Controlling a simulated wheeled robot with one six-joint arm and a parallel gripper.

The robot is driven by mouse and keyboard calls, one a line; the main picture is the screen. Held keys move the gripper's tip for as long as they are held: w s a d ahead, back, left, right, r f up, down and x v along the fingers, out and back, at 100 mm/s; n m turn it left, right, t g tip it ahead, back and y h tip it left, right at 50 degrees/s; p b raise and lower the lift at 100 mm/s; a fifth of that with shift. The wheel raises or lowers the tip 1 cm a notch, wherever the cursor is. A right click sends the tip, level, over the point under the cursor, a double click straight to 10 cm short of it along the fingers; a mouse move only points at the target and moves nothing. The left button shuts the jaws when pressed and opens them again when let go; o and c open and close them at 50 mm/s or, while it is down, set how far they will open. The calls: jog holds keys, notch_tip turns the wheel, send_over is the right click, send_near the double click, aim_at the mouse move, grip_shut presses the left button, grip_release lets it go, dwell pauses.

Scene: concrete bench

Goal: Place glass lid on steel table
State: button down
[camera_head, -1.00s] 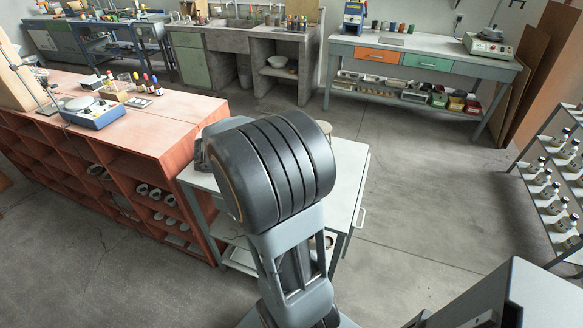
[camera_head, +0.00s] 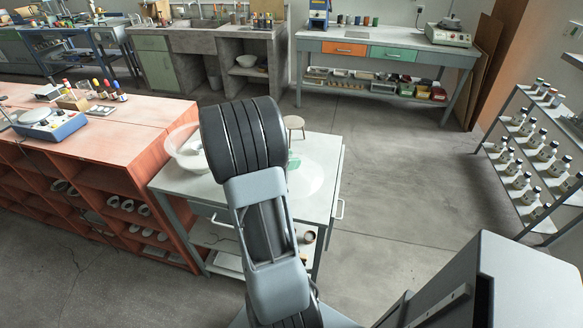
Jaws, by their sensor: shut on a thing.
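A clear round disc, which looks like the glass lid (camera_head: 318,180), shows at the right part of a pale grey table with metal legs (camera_head: 325,150), which looks like the steel table. I cannot tell whether the disc touches the top. My arm stands in front and covers the middle of the table and the disc's left side. My gripper is hidden behind the arm. A small green patch shows beside the arm at the disc's upper left; I cannot tell what it is.
A pale bowl (camera_head: 190,152) is at the table's left. A small brown round-topped stool (camera_head: 294,122) shows at its far edge. A reddish wooden bench (camera_head: 130,140) adjoins on the left. A bottle rack (camera_head: 530,150) stands far right. The floor right of the table is clear.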

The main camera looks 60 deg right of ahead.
jog(key=shift+s+d+f, duration=0.1)
jog(key=shift+d+f, duration=0.15)
jog(key=shift+f, duration=1.6)
jog(key=shift+f+b, duration=0.1)
jog(key=shift+b, duration=0.2)
jog(key=shift+f, duration=0.15)
jog(key=c, duration=0.6)
grip_release()
jog(key=shift+c, duration=0.2)
